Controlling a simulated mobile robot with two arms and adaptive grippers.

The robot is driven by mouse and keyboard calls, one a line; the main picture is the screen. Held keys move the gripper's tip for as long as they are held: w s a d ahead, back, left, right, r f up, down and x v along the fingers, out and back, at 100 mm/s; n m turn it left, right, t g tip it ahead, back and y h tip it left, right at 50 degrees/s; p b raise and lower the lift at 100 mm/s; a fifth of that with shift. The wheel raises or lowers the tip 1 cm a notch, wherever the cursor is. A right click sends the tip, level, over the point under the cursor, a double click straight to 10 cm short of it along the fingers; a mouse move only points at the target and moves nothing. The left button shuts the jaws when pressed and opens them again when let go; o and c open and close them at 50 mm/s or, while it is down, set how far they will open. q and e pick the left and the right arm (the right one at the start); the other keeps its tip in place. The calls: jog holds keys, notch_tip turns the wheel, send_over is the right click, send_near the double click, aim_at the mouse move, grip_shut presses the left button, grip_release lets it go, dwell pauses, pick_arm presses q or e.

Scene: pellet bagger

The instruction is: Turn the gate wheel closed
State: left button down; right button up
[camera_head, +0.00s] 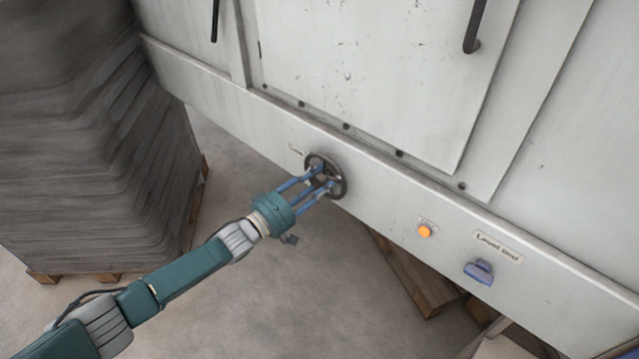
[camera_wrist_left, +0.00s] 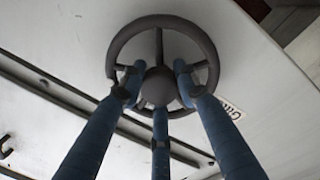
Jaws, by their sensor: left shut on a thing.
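The gate wheel (camera_head: 334,162) is a dark round handwheel on the lower front of the pale machine. My left gripper (camera_head: 323,184) has its blue fingers at the wheel and is shut on it. In the left wrist view the wheel (camera_wrist_left: 205,45) shows its rim, spokes and round hub, with the fingertips (camera_wrist_left: 160,85) among the spokes around the hub. A label beside the wheel (camera_wrist_left: 232,112) is partly hidden by a finger. My right gripper is not in view.
An orange button (camera_head: 424,231) and a blue handle (camera_head: 479,271) under a label (camera_head: 497,246) sit to the right on the machine panel (camera_head: 560,290). A tall grey stack (camera_head: 90,150) stands on a pallet at the left. The floor (camera_head: 270,300) below the wheel is clear.

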pick_arm(q)
jog(key=shift+f+n+b, duration=0.25)
jog(key=shift+n+b, duration=0.2)
jog(key=shift+n, duration=1.15)
jog(key=n+t+b, duration=0.1)
jog(key=n+b, duration=0.2)
jog(key=n, duration=0.2)
jog(key=shift+r+n+y+b, duration=0.1)
jog(key=shift+n+y+b, duration=0.3)
jog(key=shift+n+b, duration=0.9)
pick_arm(e)
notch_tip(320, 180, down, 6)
jog(key=shift+p, duration=0.35)
pick_arm(q)
jog(key=shift+n, duration=0.5)
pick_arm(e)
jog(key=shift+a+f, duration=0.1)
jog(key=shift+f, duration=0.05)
pick_arm(q)
jog(key=shift+r, duration=0.1)
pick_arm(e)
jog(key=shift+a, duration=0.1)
pick_arm(q)
jog(key=c, duration=1.3)
grip_release()
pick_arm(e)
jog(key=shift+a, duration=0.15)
